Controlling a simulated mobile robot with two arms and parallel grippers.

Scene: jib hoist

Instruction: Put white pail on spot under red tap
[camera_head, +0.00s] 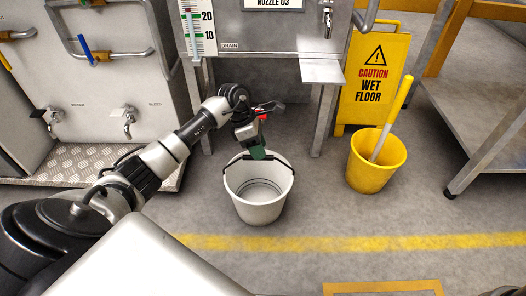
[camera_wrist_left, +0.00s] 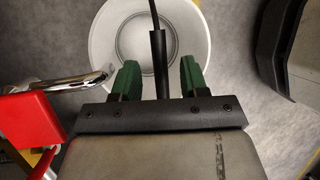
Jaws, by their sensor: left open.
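The white pail (camera_head: 259,205) stands upright and looks empty on the concrete floor; it also shows in the left wrist view (camera_wrist_left: 101,45). Its dark handle (camera_head: 228,164) is raised and shows as a black bar in the left wrist view (camera_wrist_left: 158,55). My left gripper (camera_head: 257,153) is over the pail's back rim. Its green fingers stand open on either side of the handle, with gaps. A red tap part (camera_wrist_left: 30,122) with a chrome spout (camera_wrist_left: 70,83) lies beside the gripper; a bit of red (camera_head: 263,116) shows behind my wrist. No floor spot is visible beneath the pail.
A yellow bucket (camera_head: 367,172) with a stick and a wet-floor sign (camera_head: 375,75) stand right of the pail. A metal cabinet (camera_head: 265,30) is behind, a steel unit (camera_head: 90,80) at left, a wheeled table (camera_head: 470,110) at right.

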